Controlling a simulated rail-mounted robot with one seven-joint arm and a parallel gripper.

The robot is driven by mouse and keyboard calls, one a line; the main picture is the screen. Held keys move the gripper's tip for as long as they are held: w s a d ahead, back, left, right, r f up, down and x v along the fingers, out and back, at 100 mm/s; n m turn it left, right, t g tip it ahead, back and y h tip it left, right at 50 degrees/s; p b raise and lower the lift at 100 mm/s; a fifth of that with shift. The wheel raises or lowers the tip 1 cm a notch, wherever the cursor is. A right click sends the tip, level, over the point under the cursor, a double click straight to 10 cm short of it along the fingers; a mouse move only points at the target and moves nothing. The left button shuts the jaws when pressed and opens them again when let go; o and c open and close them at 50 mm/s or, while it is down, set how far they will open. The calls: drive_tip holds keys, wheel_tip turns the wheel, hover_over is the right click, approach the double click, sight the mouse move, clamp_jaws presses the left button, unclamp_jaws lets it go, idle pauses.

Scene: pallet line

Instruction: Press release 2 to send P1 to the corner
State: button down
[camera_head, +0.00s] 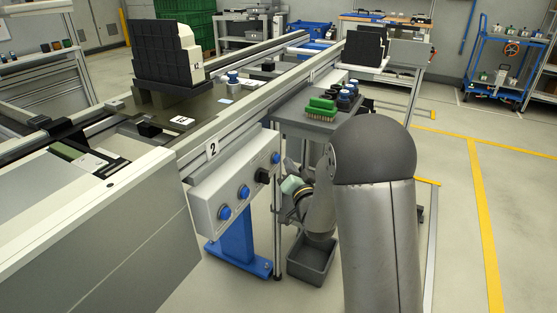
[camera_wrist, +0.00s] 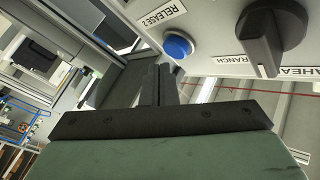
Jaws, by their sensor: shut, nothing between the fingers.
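In the wrist view, a round blue button (camera_wrist: 178,46) sits by the label RELEASE 2 on a pale control panel (camera_wrist: 215,38). My gripper (camera_wrist: 158,82) is shut and empty, its dark fingertips just below the button in the picture; a narrow gap shows between them. The same panel (camera_head: 207,196) in the head view has blue buttons and a black knob under a sign "2" (camera_head: 212,148). There my gripper (camera_head: 292,185) is right of the panel, its fingers hard to make out. A dark pallet (camera_head: 172,102) on the line carries a black fixture with a pale stepped block (camera_head: 190,62); P1 is not readable.
A black selector knob (camera_wrist: 272,38) stands right of the button in the wrist view, with labels reading RANCH and AHEAD. In the head view, a grey side table (camera_head: 290,118) holds green and dark parts. A grey bin (camera_head: 312,262) is on the floor below. A second black fixture (camera_head: 365,47) stands farther back.

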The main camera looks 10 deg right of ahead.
drive_tip(key=shift+w+a, duration=0.1)
idle(0.3)
drive_tip(key=shift+w+a+b, duration=0.15)
drive_tip(key=shift+a+b, duration=0.15)
drive_tip(key=shift+b, duration=0.2)
drive_tip(key=shift+w+a+b, duration=0.25)
drive_tip(key=shift+a+b, duration=0.05)
drive_tip(key=shift+a, duration=0.1)
idle(0.9)
drive_tip(key=shift+d, duration=0.15)
drive_tip(key=shift+s+d+b, duration=0.45)
drive_tip(key=shift+s+d, duration=0.05)
drive_tip(key=shift+d, duration=0.1)
